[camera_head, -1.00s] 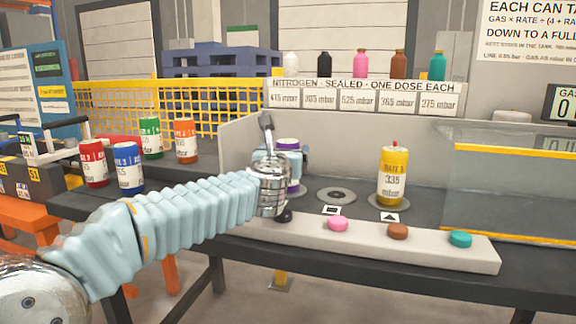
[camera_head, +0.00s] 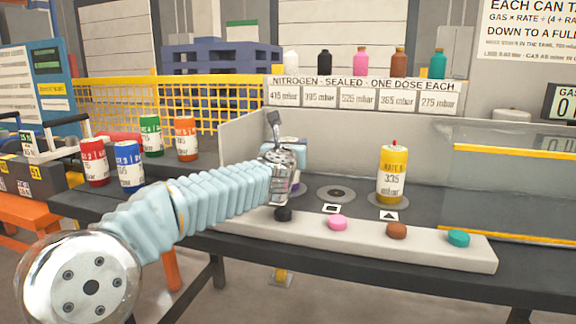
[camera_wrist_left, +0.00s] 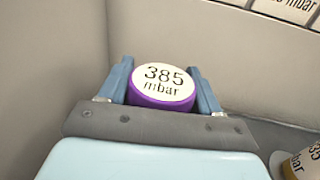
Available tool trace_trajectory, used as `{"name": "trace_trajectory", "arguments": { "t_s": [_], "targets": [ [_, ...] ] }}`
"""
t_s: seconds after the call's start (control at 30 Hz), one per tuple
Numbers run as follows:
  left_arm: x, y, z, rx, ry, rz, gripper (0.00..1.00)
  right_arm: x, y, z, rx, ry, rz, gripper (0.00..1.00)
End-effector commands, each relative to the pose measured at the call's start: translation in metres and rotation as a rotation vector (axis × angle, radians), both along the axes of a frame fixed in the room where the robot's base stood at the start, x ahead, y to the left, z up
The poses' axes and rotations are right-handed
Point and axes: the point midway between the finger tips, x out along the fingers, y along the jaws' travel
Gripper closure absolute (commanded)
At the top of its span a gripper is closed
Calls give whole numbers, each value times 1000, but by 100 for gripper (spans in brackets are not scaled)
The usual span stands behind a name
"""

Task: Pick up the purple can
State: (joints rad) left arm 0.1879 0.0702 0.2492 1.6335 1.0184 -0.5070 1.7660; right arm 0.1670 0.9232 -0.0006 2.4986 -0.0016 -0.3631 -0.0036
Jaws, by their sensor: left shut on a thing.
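The purple can (camera_wrist_left: 163,85) shows in the left wrist view with its white "385 mbar" lid and purple rim facing the camera. It sits between the two blue fingers of my left gripper (camera_wrist_left: 161,70), which is shut on it. In the head view my left gripper (camera_head: 290,152) is at the left end of the row of round stations. My wrist hides most of the can there, and I cannot tell whether its base touches the bench. My right gripper is not in view.
A yellow can (camera_head: 392,176) stands to the right, past an empty round station (camera_head: 336,194). Red (camera_head: 94,162), blue (camera_head: 129,167), green (camera_head: 151,136) and orange (camera_head: 186,139) cans stand left. A grey panel (camera_head: 240,145) and a button strip (camera_head: 365,240) border the stations.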

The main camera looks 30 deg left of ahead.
Motion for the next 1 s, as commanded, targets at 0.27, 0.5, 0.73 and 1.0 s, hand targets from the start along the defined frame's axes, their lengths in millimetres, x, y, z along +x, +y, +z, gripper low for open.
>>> {"name": "trace_trajectory", "arguments": {
  "t_s": [0.27, 0.5, 0.73, 1.0],
  "targets": [
    [0, 0, 1, 1, -2, 0, 81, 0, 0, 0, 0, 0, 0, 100],
    [0, 0, 26, 0, -4, 0, 81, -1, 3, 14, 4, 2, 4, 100],
    [-25, -26, 80, 0, -8, -4, 81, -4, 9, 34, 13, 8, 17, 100],
    [-70, -73, 115, 1, -4, -4, 81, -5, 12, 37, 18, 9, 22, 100]
  ]
}}
